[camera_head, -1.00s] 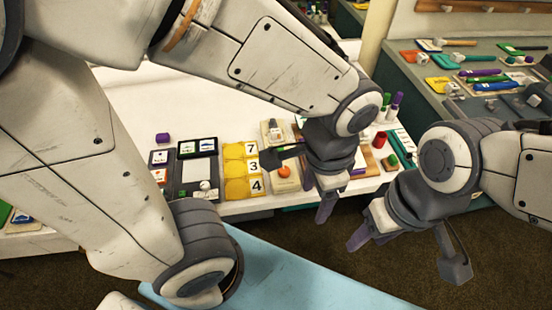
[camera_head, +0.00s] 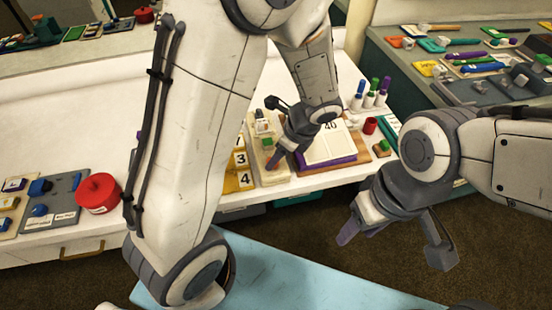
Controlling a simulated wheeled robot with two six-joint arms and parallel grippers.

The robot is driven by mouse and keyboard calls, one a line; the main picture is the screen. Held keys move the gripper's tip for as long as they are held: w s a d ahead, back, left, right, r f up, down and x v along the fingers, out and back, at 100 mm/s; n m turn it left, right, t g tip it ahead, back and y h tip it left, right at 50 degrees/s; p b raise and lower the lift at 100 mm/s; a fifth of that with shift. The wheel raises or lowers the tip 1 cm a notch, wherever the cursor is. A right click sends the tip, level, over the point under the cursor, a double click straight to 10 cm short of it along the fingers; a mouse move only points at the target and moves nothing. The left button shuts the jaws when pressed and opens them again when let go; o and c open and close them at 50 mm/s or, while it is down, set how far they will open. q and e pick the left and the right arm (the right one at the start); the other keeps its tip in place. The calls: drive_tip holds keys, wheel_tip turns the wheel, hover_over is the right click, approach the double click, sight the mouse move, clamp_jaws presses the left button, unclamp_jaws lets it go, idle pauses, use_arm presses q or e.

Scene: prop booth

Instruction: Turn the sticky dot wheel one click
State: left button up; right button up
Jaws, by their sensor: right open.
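A beige board (camera_head: 265,176) stands near the front of the white table. On it are a small pale device with a label (camera_head: 262,127) and a small green part (camera_head: 267,143). This may be the sticky dot wheel, but I cannot tell for sure. My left gripper (camera_head: 274,133) is open above this board, one finger near the labelled device and the other lower, over the board's middle. The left gripper partly hides the board, and I see no contact clearly. My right gripper (camera_head: 395,240) is open and empty, in front of the table above the floor.
Yellow number cards (camera_head: 240,157) lie left of the board. A calendar page marked 40 (camera_head: 330,145) on a wooden base, markers (camera_head: 372,92) and a red cup (camera_head: 370,125) stand right. A red round pot (camera_head: 98,192) sits far left. A grey side table (camera_head: 405,72) is crowded.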

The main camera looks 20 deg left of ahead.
use_arm(q)
drive_tip(key=shift+x, duration=1)
clamp_jaws()
drive_tip(key=shift+r, duration=0.1)
drive_tip(key=n+p, duration=0.1)
drive_tip(key=n+g+p, duration=0.1)
drive_tip(key=n, duration=0.1)
drive_tip(key=shift+w+r+n+p, duration=0.15)
drive_tip(key=shift+n+p, duration=0.15)
drive_tip(key=shift+p, duration=0.05)
drive_tip(key=n+g+p, duration=0.1)
drive_tip(key=n, duration=0.1)
drive_tip(key=n+g+p, duration=0.1)
drive_tip(key=n+p, duration=0.1)
drive_tip(key=n, duration=0.1)
drive_tip(key=shift+w+h, duration=0.25)
drive_tip(key=shift+h, duration=0.15)
drive_tip(key=n+p, duration=0.1)
drive_tip(key=n, duration=0.1)
drive_tip(key=n+g+h+p, duration=0.1)
drive_tip(key=n, duration=0.2)
drive_tip(key=shift+w+a, duration=0.15)
drive_tip(key=shift+a, duration=0.05)
drive_tip(key=shift+a+n+g+h+p, duration=0.1)
drive_tip(key=shift+n+g+h+p, duration=0.25)
drive_tip(key=shift+n, duration=0.65)
drive_tip(key=shift+a+n+g+h+p, duration=0.15)
drive_tip(key=shift+n+h+p, duration=0.35)
drive_tip(key=shift+n, duration=0.5)
